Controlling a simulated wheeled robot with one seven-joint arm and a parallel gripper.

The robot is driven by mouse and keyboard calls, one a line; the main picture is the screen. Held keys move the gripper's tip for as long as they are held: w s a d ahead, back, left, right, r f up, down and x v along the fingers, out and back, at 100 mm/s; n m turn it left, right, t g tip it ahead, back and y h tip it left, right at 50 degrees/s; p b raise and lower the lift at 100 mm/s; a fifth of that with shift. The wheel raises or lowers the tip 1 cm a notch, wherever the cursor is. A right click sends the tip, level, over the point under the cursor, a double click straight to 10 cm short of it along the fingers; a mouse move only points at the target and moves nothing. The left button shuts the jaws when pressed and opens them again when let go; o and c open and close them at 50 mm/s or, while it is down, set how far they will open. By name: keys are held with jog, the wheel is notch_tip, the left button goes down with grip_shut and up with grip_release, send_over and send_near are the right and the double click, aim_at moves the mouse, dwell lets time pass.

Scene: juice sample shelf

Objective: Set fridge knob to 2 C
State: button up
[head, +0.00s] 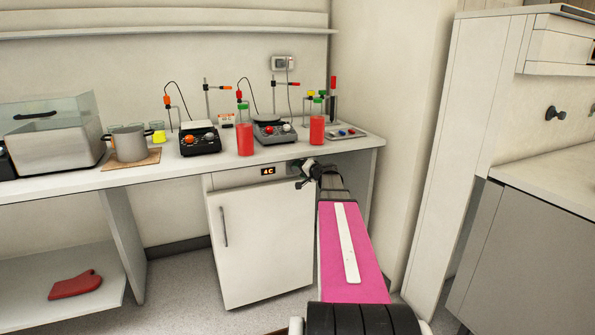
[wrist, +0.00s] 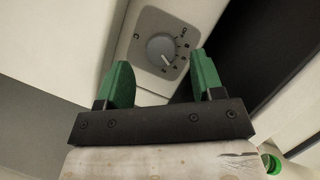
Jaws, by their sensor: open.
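The fridge (head: 262,245) is a white under-bench unit with a vertical handle (head: 223,227) on its left. Its display (head: 268,171) shows orange characters that look like "4C". The fridge knob (wrist: 162,48) is a round grey dial on a grey square plate with dark marks around it; the marks are too small to read surely. My gripper (wrist: 156,78) has green fingers, open and empty. In the wrist view the knob lies just beyond and between the fingertips, apart from both. In the head view my gripper (head: 303,174) is at the fridge's top right and hides the knob.
The bench (head: 185,173) overhangs the fridge and holds two stirrer hotplates (head: 200,140), red bottles (head: 245,138), a pot (head: 130,142) and a small tray (head: 345,132). A wall (head: 405,120) stands to the right. A red mitt (head: 75,284) lies on the low shelf.

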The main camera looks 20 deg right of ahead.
jog(key=shift+x, duration=1.1)
jog(key=c, duration=0.9)
jog(key=shift+m, duration=0.3)
jog(key=shift+d+f+m+t+y, duration=0.1)
jog(key=shift+m+t+y, duration=0.3)
jog(key=shift+m, duration=0.7)
jog(key=shift+f+m+t+y, duration=0.1)
jog(key=shift+m+t+y, duration=0.25)
jog(key=shift+m, duration=0.75)
